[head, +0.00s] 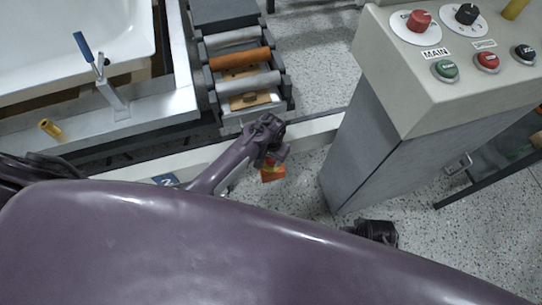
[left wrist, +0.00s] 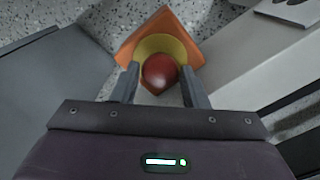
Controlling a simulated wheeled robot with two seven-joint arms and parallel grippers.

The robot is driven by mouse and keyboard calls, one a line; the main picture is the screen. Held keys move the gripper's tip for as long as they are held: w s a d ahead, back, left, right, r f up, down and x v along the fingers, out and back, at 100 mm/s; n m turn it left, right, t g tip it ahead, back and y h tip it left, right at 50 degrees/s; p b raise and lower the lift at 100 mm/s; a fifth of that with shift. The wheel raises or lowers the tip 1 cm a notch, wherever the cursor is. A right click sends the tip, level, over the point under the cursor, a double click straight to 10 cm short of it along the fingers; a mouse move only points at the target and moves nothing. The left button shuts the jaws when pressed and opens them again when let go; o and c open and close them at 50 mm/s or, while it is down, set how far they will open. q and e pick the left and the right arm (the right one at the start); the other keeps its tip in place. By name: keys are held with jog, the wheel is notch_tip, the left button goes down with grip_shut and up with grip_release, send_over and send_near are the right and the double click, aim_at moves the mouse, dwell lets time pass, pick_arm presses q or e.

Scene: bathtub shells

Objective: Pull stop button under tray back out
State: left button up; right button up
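The stop button is a round red knob (left wrist: 160,72) in a yellow collar on an orange housing (left wrist: 127,49). In the head view only part of the orange housing (head: 272,174) shows, below the roller conveyor's end; the knob is hidden by my gripper. My left gripper (head: 270,158) is right at it. In the left wrist view its fingers (left wrist: 160,78) stand on either side of the red knob, with thin gaps seeming to show; contact is not clear. A dark piece of my right arm shows past my body, its fingers not readable.
A grey control cabinet (head: 365,125) with several buttons stands close on the right. The roller conveyor (head: 240,75) and a white tub (head: 70,40) on a frame are behind and left. A low white rail (head: 315,125) runs behind the button. Speckled floor is open between.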

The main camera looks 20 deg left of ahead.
pick_arm(q)
jog(key=c, duration=0.6)
jog(key=shift+o, duration=0.2)
jog(key=shift+r, duration=0.1)
jog(key=shift+r+p, duration=0.35)
jog(key=shift+p, duration=0.15)
jog(key=o, duration=1)
jog(key=shift+f, duration=0.1)
notch_tip(320, 180, up, 6)
jog(key=p, duration=0.6)
jog(key=shift+p, duration=0.4)
